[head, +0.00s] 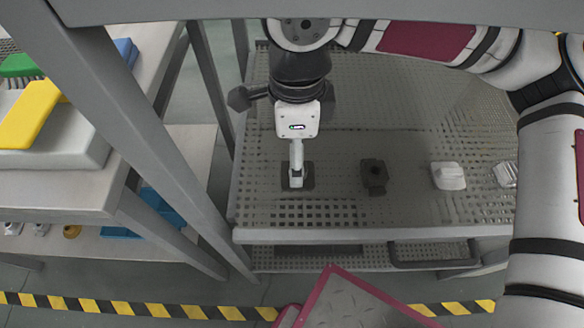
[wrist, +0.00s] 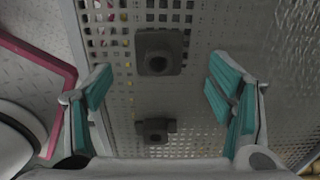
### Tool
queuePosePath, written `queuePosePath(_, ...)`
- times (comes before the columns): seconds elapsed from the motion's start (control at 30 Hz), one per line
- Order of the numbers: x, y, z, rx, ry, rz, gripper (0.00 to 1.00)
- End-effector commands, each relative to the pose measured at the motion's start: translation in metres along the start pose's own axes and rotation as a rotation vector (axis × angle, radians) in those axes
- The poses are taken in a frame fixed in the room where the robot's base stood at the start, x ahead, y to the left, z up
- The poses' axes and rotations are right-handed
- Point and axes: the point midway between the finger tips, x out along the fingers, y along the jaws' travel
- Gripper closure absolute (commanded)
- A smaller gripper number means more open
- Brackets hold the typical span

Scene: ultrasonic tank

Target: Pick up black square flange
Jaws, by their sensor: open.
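The black square flange (head: 306,184) lies flat on the perforated tray table and is partly hidden by my gripper in the head view. In the wrist view the flange (wrist: 175,62) is a dark square plate with a round raised hub and a hole, just above the middle. My gripper (head: 296,178) hangs above it, pointing down. In the wrist view my gripper (wrist: 160,88) is open, its teal-padded fingers wide apart on the left and right. Nothing is between the fingers, and the flange appears below and ahead of them, apart from both.
A second dark part (head: 375,177) lies right of the flange; it shows lower in the wrist view (wrist: 155,130). A white part (head: 448,176) and a ribbed light part (head: 506,175) lie farther right. A grey post (head: 150,140) and shelf stand left. The table behind the parts is clear.

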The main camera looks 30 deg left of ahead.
Motion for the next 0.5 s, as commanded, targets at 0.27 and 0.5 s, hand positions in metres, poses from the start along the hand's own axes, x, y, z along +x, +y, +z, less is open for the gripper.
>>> queuePosePath(0.27,0.029,0.001,-0.005,0.002,0.001,0.002,0.25)
queuePosePath(0.5,0.056,0.001,-0.005,0.002,0.001,0.001,0.25)
